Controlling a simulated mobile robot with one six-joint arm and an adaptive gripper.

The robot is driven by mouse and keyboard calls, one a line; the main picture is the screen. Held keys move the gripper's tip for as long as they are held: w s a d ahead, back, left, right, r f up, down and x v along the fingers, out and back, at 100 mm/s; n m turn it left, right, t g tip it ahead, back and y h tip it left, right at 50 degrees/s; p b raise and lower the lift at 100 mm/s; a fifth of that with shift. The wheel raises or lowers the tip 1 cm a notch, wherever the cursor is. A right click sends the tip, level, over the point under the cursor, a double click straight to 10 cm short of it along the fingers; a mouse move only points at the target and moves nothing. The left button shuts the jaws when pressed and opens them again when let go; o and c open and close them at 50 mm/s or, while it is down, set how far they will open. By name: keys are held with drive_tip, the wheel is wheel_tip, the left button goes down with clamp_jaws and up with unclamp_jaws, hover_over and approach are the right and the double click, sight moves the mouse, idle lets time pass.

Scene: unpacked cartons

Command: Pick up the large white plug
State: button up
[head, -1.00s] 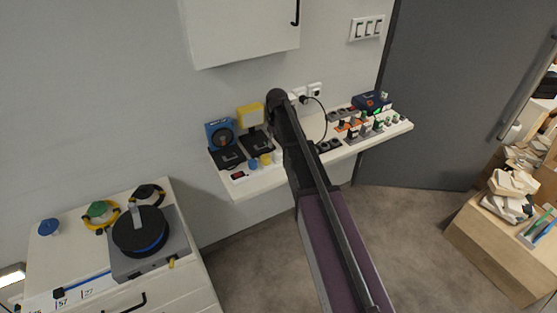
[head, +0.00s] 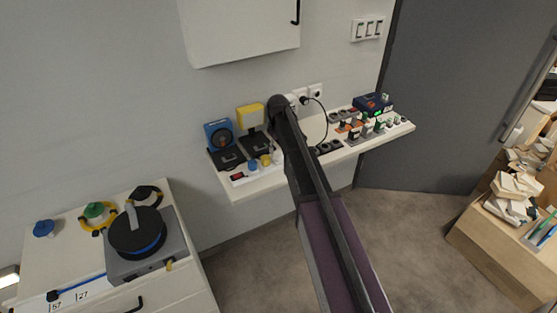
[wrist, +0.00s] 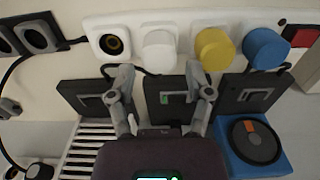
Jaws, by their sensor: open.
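The large white plug (wrist: 159,51) sits in a white power strip (wrist: 133,19), between an empty black-lined socket and a yellow plug (wrist: 214,48). It also shows in the head view (head: 277,158), partly hidden by my arm. My gripper (wrist: 162,84) is open and empty in the wrist view. Its two fingers stand apart, with the white plug ahead of the gap between them and not between the tips. My gripper is hidden behind my arm in the head view.
A blue plug (wrist: 266,48) stands beyond the yellow one. Flat black devices (wrist: 84,98) and a blue device (wrist: 231,154) lie close to the fingers. The shelf (head: 258,187) also holds plugs and a dark blue box (head: 372,102) at right. A black cable hangs from the wall.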

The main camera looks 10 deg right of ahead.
sight(279, 152)
drive_tip(key=shift+f+b, duration=1.25)
drive_tip(key=shift+f, duration=0.3)
clamp_jaws()
